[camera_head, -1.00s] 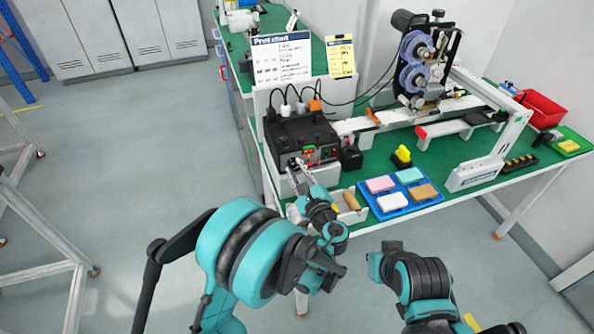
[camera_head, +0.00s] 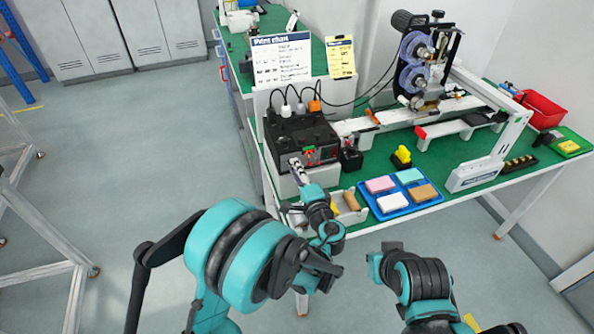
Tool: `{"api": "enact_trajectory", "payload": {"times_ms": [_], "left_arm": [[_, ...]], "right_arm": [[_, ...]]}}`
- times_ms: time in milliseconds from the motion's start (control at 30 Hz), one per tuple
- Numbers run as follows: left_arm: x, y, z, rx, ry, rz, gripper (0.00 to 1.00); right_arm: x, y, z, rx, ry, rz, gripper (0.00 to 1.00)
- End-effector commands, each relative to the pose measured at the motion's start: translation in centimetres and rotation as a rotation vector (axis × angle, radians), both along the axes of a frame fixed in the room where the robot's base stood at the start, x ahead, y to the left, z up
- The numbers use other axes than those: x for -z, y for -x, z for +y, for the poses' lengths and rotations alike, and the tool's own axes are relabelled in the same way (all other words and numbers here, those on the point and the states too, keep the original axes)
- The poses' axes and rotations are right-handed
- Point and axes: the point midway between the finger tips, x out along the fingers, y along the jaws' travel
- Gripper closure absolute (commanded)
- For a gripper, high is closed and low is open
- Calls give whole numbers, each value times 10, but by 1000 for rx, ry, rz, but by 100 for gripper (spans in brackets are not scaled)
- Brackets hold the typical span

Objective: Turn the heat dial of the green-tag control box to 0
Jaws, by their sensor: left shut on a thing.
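The black control box (camera_head: 312,127) stands on the left part of the green bench, with plugs and cables on its top. Its front panel has a red part and small green marks (camera_head: 309,153), too small to read. My left gripper (camera_head: 295,164) is at the left part of this front panel, its fingers shut on a dial there. The fingers hide the dial and its pointer, so I cannot read its setting. My right arm (camera_head: 425,280) is folded at the lower right, and its gripper is not in view.
A print chart (camera_head: 281,60) and a yellow sheet (camera_head: 341,57) stand behind the box. A small black block (camera_head: 351,158) is right of it. A blue tray (camera_head: 414,209) with coloured blocks lies near the front edge. A printing machine (camera_head: 425,65) stands behind.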

Motion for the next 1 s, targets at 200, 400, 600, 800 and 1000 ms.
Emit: {"api": "enact_trajectory", "payload": {"times_ms": [200, 400, 600, 800, 1000], "left_arm": [[0, 0, 1, 0, 195, -63, 100], [-1, 0, 1, 0, 373, -122, 100], [-1, 0, 1, 0, 530, -172, 100], [-1, 0, 2, -1, 650, -211, 100], [-1, 0, 2, 0, 725, -236, 100]], "right_arm": [[0, 0, 0, 0, 0, 0, 100], [0, 0, 0, 0, 0, 0, 100], [0, 0, 0, 0, 0, 0, 100], [0, 0, 0, 0, 0, 0, 100], [0, 0, 0, 0, 0, 0, 100]]}}
